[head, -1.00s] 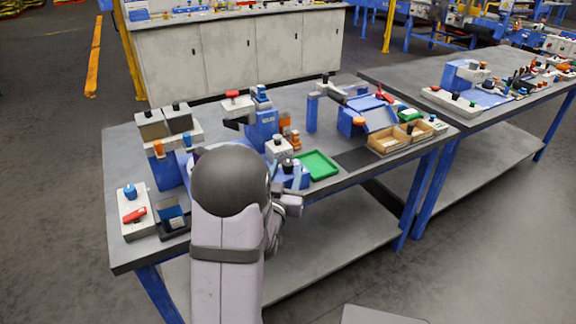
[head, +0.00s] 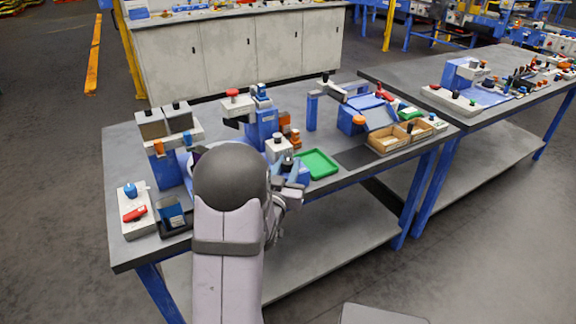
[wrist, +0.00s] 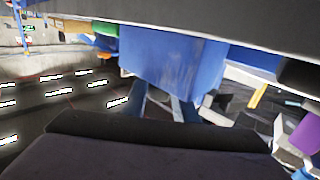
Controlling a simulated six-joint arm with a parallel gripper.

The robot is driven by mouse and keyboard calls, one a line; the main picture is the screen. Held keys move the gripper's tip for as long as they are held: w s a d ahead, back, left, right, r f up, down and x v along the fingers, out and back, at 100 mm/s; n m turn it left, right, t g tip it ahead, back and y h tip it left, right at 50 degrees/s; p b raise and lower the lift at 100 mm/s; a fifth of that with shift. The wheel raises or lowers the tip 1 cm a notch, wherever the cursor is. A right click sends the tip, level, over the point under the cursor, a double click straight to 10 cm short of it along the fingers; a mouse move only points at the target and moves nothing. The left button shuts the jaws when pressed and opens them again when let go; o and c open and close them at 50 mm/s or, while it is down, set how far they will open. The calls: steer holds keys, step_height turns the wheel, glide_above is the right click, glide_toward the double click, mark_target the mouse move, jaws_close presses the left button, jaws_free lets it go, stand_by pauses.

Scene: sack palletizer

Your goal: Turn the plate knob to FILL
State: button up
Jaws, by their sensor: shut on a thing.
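The plate knob (head: 287,162) is a small black knob on a blue block with a white part behind it, near the front edge of the table in the head view. My gripper (head: 285,171) is shut on it, with one blue-grey finger on each side. In the wrist view, my gripper (wrist: 163,106) reaches up against the blue block (wrist: 175,60). The knob itself is hidden there. The FILL mark and the knob's pointer are too small to read.
A green tray (head: 319,163) lies right of the knob, with wooden bins (head: 388,141) beyond. A white box with a red switch (head: 134,212) is at the left. Open floor lies in front of the table.

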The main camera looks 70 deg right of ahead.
mark_target(285, 168)
steer(key=shift+w+m+g, duration=0.1)
steer(key=shift+m+g, duration=0.2)
steer(key=shift+g, duration=0.2)
steer(key=shift+r+m+g+b, duration=0.15)
steer(key=shift+m+g+b, duration=0.15)
steer(key=shift+m+g, duration=1)
steer(key=shift+m+g+y, duration=0.4)
steer(key=shift+m+g, duration=0.1)
steer(key=shift+g, duration=1)
steer(key=o, duration=1.1)
steer(key=shift+c, duration=0.2)
steer(key=shift+v, duration=3.65)
